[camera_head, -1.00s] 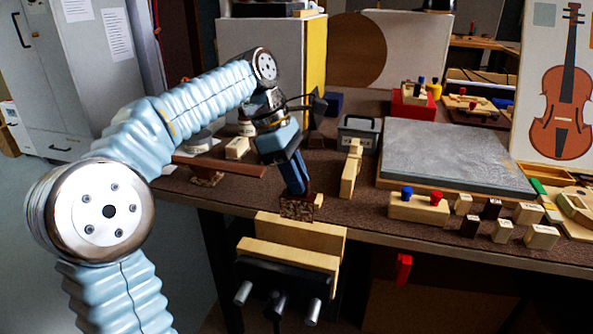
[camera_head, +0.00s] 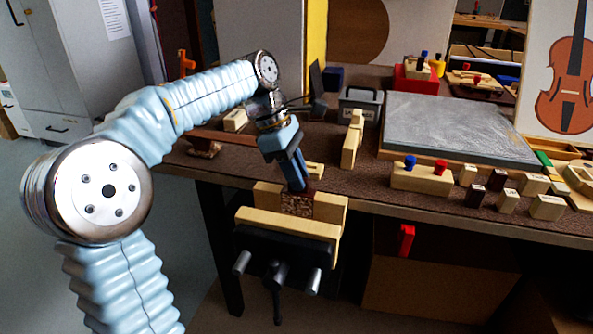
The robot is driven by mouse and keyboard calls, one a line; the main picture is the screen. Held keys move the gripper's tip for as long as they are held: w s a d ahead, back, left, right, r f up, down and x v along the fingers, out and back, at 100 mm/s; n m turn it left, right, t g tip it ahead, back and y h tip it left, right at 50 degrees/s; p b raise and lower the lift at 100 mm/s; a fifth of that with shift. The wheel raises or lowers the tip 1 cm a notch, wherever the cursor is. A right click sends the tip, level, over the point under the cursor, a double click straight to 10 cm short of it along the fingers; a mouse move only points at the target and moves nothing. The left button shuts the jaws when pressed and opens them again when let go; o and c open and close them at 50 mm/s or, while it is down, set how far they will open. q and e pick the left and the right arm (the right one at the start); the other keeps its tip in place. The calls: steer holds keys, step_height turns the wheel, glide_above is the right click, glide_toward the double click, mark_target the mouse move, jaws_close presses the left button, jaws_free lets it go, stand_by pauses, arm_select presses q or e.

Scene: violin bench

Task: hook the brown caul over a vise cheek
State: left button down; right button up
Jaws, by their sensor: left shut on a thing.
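My left gripper (camera_head: 298,178) points down above the bench vise and is shut on the brown caul (camera_head: 297,204), a small block with a speckled brown face. The caul overlaps the upper front of the rear wooden vise cheek (camera_head: 330,206), just behind the front cheek (camera_head: 285,222). Its lower edge is hidden by the front cheek or meets its top. I cannot tell whether it rests on the rear cheek. The black vise body (camera_head: 285,258) hangs from the bench's front edge. My right gripper is not in view.
A wooden block (camera_head: 352,140) stands behind the vise. To the right are a wooden holder with blue and red knobs (camera_head: 420,180), several small labelled blocks and a grey slab (camera_head: 455,128). A brown bar (camera_head: 225,138) lies to the left.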

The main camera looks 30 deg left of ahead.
arm_select(q)
steer(key=c, duration=0.9)
jaws_free()
steer(key=shift+r, duration=0.1)
steer(key=p+v, duration=0.4)
steer(key=v, duration=0.9)
steer(key=shift+r, duration=0.3)
steer(key=shift+a, duration=0.1)
